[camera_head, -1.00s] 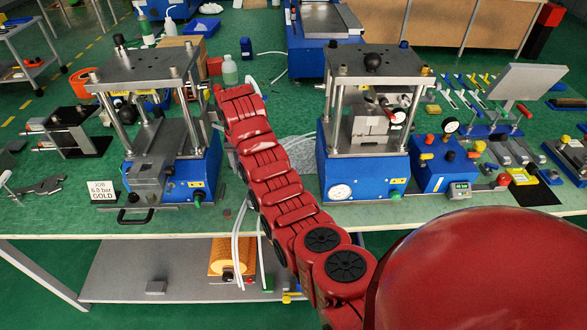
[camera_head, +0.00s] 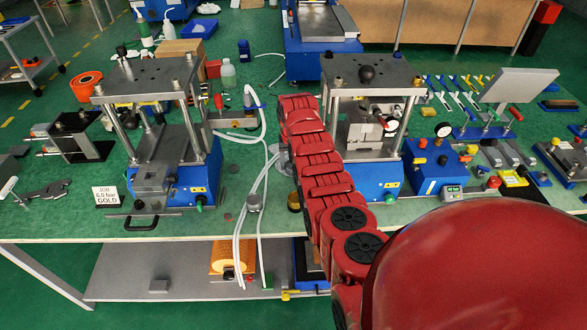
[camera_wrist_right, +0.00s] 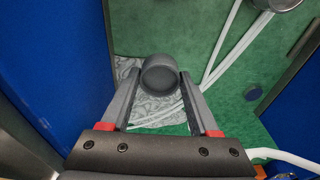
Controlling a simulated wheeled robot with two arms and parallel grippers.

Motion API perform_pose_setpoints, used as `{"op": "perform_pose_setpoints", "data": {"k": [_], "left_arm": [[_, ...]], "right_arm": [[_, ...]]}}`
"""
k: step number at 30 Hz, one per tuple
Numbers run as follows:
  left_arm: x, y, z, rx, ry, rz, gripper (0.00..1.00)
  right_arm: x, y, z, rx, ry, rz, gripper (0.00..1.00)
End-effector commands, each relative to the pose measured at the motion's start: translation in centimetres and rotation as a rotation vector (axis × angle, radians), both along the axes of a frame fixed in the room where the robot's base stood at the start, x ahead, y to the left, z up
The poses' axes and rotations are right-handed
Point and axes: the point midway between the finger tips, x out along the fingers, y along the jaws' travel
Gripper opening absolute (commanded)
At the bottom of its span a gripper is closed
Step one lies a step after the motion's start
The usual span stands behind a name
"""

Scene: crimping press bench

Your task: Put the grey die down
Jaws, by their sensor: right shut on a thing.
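The grey die (camera_wrist_right: 160,72), a dark grey round piece, is held between the two fingers of my right gripper (camera_wrist_right: 159,82) in the right wrist view. The die is over the green bench top and a crumpled clear or grey sheet (camera_wrist_right: 152,108); I cannot tell whether it touches them. In the head view my red right arm hides this gripper and the die, in front of the right press. My left gripper is not in view.
The left press (camera_head: 200,172) and right press (camera_head: 385,178) stand on the green bench, with white hoses (camera_head: 243,225) between them. A grey metal cylinder (camera_head: 254,203), a brass-dark round piece (camera_head: 293,201) and a small dark disc (camera_head: 228,217) are near the front edge.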

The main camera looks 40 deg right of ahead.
Motion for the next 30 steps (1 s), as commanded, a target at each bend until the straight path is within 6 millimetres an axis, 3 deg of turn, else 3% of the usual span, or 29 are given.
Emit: {"op": "perform_pose_setpoints", "data": {"k": [10, 25, 26, 30], "left_arm": [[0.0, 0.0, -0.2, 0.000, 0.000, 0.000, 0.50], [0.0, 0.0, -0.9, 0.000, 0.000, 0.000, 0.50], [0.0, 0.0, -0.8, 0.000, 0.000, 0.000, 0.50], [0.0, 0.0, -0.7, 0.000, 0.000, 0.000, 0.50]], "right_arm": [[-0.1, -0.1, -3.3, 0.002, 0.003, 0.000, 0.00], [0.0, -0.4, -4.0, -0.001, -0.002, 0.000, 0.00], [0.0, -0.4, -3.9, -0.001, -0.002, 0.000, 0.65], [0.0, -0.4, -3.8, -0.001, -0.001, 0.000, 0.90]]}}
